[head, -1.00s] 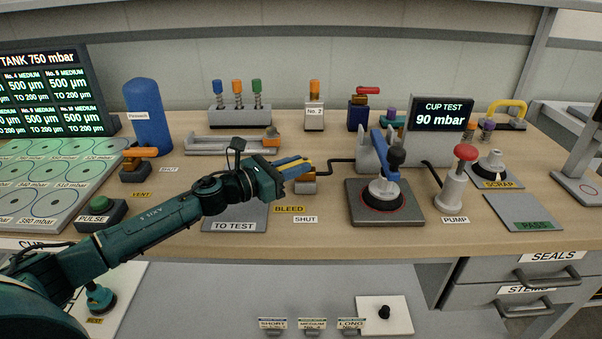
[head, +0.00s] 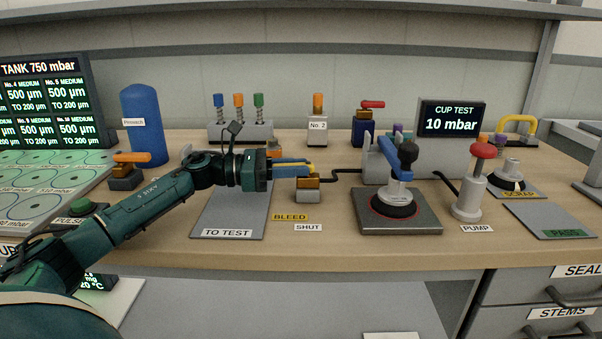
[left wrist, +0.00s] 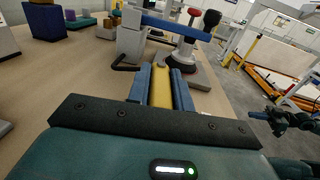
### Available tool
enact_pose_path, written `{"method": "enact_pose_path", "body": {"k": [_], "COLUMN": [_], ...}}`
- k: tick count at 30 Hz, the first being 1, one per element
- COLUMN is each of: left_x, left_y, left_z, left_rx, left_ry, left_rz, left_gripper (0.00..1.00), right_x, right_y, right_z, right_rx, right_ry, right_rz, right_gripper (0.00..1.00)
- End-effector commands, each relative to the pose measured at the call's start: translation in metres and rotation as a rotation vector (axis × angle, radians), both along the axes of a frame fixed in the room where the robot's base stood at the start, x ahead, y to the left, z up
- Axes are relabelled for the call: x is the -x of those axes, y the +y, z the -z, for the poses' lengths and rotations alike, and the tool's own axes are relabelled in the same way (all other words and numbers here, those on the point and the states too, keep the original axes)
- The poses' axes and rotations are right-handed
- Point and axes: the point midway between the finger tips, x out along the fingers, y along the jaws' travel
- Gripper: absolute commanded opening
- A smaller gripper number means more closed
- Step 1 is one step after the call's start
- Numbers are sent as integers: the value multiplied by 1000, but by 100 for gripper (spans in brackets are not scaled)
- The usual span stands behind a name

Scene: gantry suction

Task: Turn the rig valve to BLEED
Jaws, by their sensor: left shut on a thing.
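The rig valve (head: 307,190) is a small orange block on a grey base, with a yellow lever. My left gripper (head: 296,168) is shut on the yellow lever, just above the block. The left wrist view shows the yellow lever (left wrist: 160,86) lying lengthwise between the two blue fingers. The fingers hide part of the lever in the head view. The BLEED label (head: 290,217) and the SHUT label (head: 308,227) lie on the bench in front of the valve. The CUP TEST display (head: 452,119) reads 10 mbar. My right gripper (left wrist: 262,114) seems to show small and dark in the left wrist view.
The cup test rig with its blue clamp lever (head: 394,158) and dark plate (head: 398,222) stands right of the valve. A black hose (head: 346,171) runs behind. The red-knobbed pump (head: 470,190) is farther right. The grey TO TEST mat (head: 228,218) lies under my left arm.

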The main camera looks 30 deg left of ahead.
Motion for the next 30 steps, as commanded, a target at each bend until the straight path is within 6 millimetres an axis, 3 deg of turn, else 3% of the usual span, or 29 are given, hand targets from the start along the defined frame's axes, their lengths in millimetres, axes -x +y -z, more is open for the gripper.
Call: {"method": "enact_pose_path", "body": {"k": [8, 9, 16, 25, 30], "left_x": [-1, -1, 0, 1, 14], "left_y": [0, 0, -1, 2, 19], "left_z": [-3, -3, -2, 0, 2], "left_rx": [8, 8, 5, 2, 0], "left_ry": [-3, -3, -2, 0, 3], "left_rz": [-1, -2, 0, -1, -4], "left_gripper": [0, 24, 43, 44, 44], "right_x": [0, 0, 0, 0, 0], "right_y": [0, 0, 0, 0, 0], "right_z": [0, 0, 0, 1, 6], "right_rx": [0, 0, 0, 1, 7], "right_ry": [1, 1, 1, 0, 2], "right_rz": [-1, -1, -1, 0, -3], "right_gripper": [0, 0, 0, 0, 0]}}
